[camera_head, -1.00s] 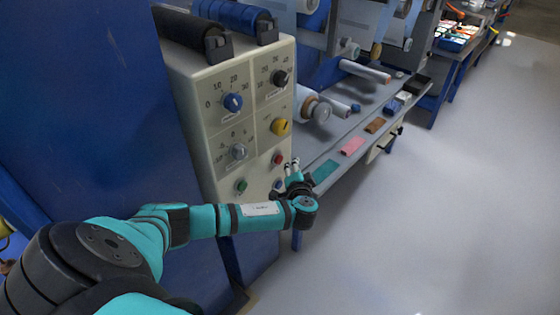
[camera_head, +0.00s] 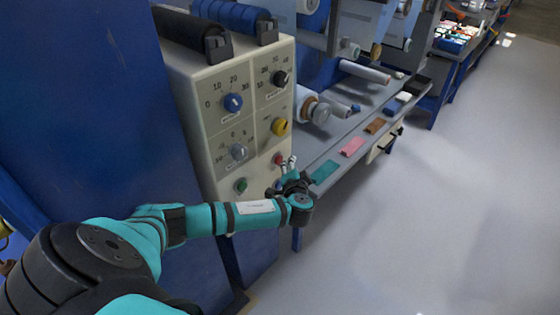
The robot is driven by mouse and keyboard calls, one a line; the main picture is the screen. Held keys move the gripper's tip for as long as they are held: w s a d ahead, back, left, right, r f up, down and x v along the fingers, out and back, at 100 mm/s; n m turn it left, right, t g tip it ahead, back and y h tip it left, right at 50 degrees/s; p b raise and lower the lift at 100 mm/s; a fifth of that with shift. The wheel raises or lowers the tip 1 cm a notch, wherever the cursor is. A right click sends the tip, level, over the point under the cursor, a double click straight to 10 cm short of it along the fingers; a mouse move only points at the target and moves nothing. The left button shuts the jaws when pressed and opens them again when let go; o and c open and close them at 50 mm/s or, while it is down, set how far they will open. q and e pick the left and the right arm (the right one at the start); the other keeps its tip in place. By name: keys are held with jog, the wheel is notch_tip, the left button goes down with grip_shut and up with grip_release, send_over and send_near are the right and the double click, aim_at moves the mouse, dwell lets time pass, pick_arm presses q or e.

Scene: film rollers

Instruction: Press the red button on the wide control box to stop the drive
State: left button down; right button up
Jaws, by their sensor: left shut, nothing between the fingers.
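The wide control box (camera_head: 215,165) is beige, with dials and buttons on its front panel. The red button (camera_head: 278,159) is on the right side of the panel, below the yellow knob (camera_head: 279,127). A green button (camera_head: 240,185) sits lower left of it. My left gripper (camera_head: 287,163) is shut and empty, with its fingertips just right of the red button in the picture. I cannot tell whether they touch it. The gripper's body partly covers the panel's lower right corner. My right gripper is not in view.
A grey bench (camera_head: 352,128) with coloured pads, including a teal one (camera_head: 324,172) and a pink one (camera_head: 352,147), runs behind the gripper. A blue panel (camera_head: 85,110) rises on the left. The floor (camera_head: 440,210) at right is clear.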

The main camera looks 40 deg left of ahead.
pick_arm(q)
jog(key=shift+a, duration=0.1)
dwell(0.6)
jog(key=shift+a, duration=0.35)
jog(key=shift+a, duration=0.55)
dwell(0.6)
dwell(0.3)
jog(key=shift+d, duration=0.95)
jog(key=shift+s+d, duration=0.2)
jog(key=shift+d, duration=2.3)
